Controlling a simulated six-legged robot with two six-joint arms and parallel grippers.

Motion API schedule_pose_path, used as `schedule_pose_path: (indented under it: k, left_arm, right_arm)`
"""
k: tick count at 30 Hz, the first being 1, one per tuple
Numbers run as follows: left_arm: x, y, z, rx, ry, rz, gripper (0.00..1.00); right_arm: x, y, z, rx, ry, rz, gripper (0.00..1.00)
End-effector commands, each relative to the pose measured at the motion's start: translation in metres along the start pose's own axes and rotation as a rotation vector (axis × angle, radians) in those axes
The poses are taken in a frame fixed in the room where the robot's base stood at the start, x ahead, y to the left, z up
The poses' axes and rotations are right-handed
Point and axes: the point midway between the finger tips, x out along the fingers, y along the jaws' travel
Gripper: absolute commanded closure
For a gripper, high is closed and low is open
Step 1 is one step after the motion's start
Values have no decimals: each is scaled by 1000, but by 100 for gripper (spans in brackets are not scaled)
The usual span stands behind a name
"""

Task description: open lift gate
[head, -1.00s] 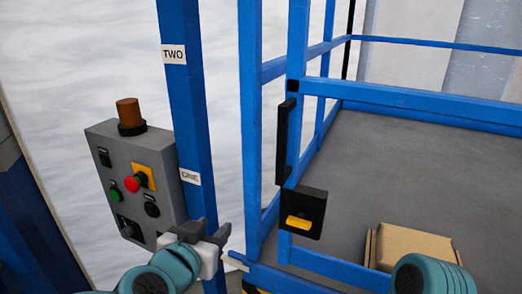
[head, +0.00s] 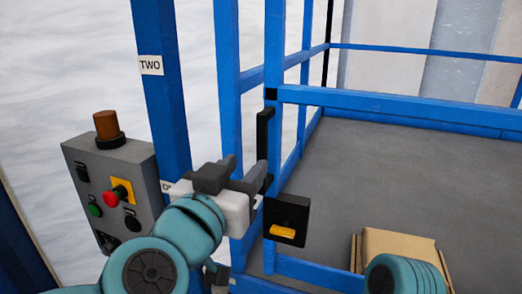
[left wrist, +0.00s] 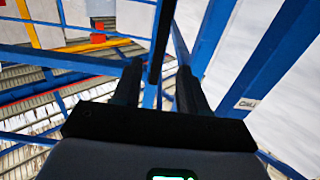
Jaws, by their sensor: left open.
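The blue lift gate (head: 400,104) stands closed across the platform. A black vertical handle (head: 264,130) is on its left post. Below it is a black latch box (head: 286,210) with a yellow tab (head: 283,232). My left gripper (head: 247,170) is open at the handle's lower end, partly covering it. In the left wrist view my two dark fingers (left wrist: 158,82) are apart, and the black handle (left wrist: 161,35) shows between and beyond their tips. I cannot tell whether they touch it. My right gripper is out of view.
A grey control box (head: 115,185) with red and green buttons and a brown beacon (head: 107,124) stands left of the blue post (head: 158,95) labelled TWO. A cardboard box (head: 400,243) lies on the grey platform floor (head: 400,170). Floor behind it is clear.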

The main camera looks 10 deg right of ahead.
Motion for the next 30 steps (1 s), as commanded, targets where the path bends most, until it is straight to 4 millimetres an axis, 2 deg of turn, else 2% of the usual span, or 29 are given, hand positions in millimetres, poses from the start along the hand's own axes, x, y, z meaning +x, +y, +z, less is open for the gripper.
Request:
schedule_pose_path:
  k: [3, 10, 15, 23, 24, 26, 27, 28, 30]
  left_arm:
    - [30, 0, 1, 0, -3, -1, 57]
    - [71, -1, 0, -1, -1, -1, 57]
    - [84, -1, 0, -1, -1, 0, 57]
    - [86, -1, 0, -1, 0, 0, 57]
    - [85, -1, 0, -1, 0, -1, 61]
    - [85, -1, 0, -1, 0, -1, 80]
    - [85, -1, 0, -1, 0, -1, 93]
    - [85, -1, 0, -1, 0, -1, 100]
    - [85, -1, 0, -1, 0, -1, 100]
  right_arm:
    - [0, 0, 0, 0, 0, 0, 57]
    - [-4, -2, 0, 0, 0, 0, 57]
    - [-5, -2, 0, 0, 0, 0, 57]
    - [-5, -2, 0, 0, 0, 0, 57]
    - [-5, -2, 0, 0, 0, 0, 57]
    - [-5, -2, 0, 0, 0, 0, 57]
    - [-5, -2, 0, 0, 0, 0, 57]
    - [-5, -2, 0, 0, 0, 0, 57]
    - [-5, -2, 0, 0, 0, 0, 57]
